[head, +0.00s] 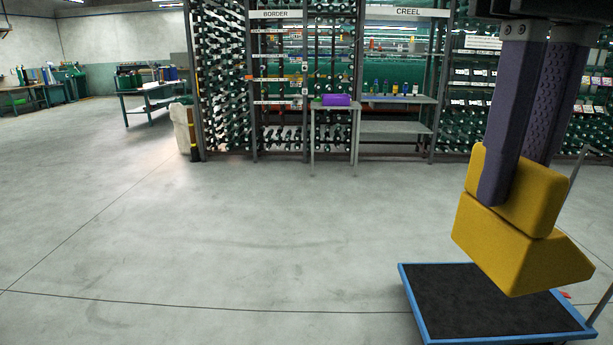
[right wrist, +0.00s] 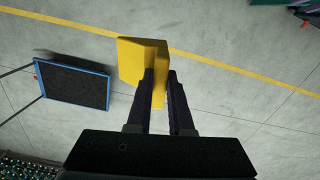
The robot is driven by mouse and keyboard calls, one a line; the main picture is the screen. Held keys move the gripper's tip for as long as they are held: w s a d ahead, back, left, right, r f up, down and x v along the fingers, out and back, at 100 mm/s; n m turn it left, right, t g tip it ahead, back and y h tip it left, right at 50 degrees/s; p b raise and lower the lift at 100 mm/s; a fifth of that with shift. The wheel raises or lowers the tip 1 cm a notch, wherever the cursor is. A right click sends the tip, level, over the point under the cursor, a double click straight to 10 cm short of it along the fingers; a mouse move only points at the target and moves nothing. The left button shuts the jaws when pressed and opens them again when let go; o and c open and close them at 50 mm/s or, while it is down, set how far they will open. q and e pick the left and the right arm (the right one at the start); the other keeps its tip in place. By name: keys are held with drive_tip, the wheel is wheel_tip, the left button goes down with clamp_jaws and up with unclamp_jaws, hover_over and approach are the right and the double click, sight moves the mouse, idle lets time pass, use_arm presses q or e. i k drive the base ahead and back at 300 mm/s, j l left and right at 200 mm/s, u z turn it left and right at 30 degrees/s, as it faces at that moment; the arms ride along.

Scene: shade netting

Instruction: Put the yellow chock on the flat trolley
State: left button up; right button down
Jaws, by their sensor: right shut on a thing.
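The yellow chock (head: 513,243) is a blocky, stepped wedge, held in the air in the right part of the head view. My right gripper (head: 506,190) comes down from the top right and is shut on its narrower upper part. The chock also shows in the right wrist view (right wrist: 137,58), at the fingertips. The flat trolley (head: 408,285) has a blue rim and a black deck; it stands on the floor at the lower right, below the chock. The trolley also shows in the right wrist view (right wrist: 75,65), left of the chock; its deck looks empty. My left gripper is not in view.
Tall racks of green spools line the back. A small grey table (head: 330,106) with a purple box (head: 336,99) stands before them. The trolley's thin handle (head: 574,178) rises at the far right, near the chock. The floor left of the trolley is clear.

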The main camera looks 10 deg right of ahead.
sight(483, 294)
drive_tip(key=i+l+z, duration=1.15)
drive_tip(key=i+z, duration=0.4)
drive_tip(key=i+l+u, duration=0.15)
drive_tip(key=i+u, duration=0.25)
drive_tip(key=i, duration=0.2)
drive_tip(key=i+l+u, duration=0.85)
drive_tip(key=i, duration=0.2)
drive_tip(key=i+l+u, duration=0.4)
drive_tip(key=l, duration=0.3)
